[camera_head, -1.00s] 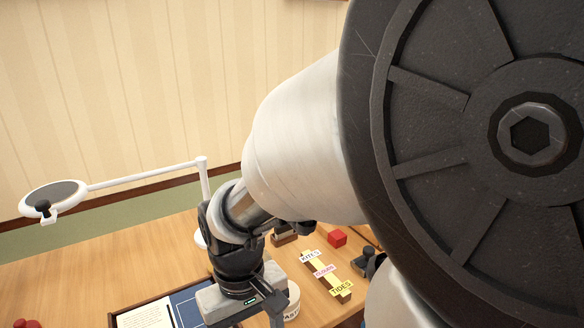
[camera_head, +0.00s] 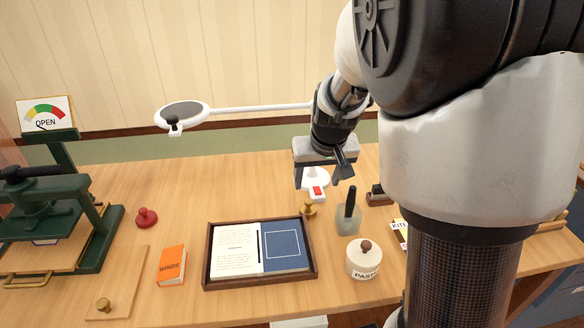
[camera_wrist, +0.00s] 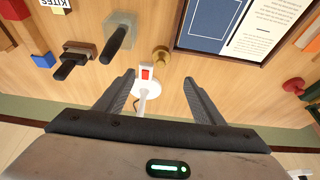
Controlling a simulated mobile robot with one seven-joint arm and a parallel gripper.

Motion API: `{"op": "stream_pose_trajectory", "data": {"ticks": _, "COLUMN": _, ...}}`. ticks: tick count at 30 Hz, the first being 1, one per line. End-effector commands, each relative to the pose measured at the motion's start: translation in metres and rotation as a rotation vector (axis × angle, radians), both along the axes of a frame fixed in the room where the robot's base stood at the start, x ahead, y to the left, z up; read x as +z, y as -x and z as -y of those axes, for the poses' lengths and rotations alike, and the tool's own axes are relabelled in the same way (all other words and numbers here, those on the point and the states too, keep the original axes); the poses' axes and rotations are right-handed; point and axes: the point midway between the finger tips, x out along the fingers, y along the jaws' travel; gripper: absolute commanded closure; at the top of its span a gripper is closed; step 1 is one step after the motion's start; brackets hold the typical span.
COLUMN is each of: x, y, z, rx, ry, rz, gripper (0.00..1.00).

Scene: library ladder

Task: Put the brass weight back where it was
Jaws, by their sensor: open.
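A small brass piece (camera_head: 310,208) stands on the desk just behind the right corner of the wooden tray. It also shows in the wrist view (camera_wrist: 161,57), beyond my fingertips. A second brass knob-shaped piece (camera_head: 103,304) is on a thin wooden board at the front left; whether it is loose or fixed I cannot tell. My gripper (camera_head: 323,172) is above the back of the desk, over the magnifier lamp's white base. In the wrist view my gripper (camera_wrist: 158,77) is open and empty, with the lamp's red switch (camera_wrist: 146,72) showing between the fingers.
The lamp arm (camera_head: 262,109) reaches left at the back. A dark-handled brush in a jar (camera_head: 350,212) and a paste pot (camera_head: 364,260) stand right of the tray (camera_head: 210,268). A green press (camera_head: 60,215), red knob (camera_head: 147,218) and orange book (camera_head: 171,265) are left.

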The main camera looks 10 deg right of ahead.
Motion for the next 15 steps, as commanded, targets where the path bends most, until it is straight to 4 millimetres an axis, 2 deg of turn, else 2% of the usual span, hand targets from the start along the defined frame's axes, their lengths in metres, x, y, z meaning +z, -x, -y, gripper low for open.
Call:
{"op": "stream_pose_trajectory", "data": {"ticks": 1, "x": -0.014, "y": -0.003, "z": 0.000, "rx": -0.003, "ry": 0.001, "rz": -0.004, "gripper": 0.37}}
{"op": "stream_pose_trajectory", "data": {"ticks": 9, "x": -0.069, "y": -0.025, "z": 0.001, "rx": -0.003, "ry": 0.001, "rz": -0.004, "gripper": 0.37}}
{"op": "stream_pose_trajectory", "data": {"ticks": 15, "x": -0.097, "y": -0.038, "z": 0.000, "rx": -0.002, "ry": -0.001, "rz": -0.002, "gripper": 0.37}}
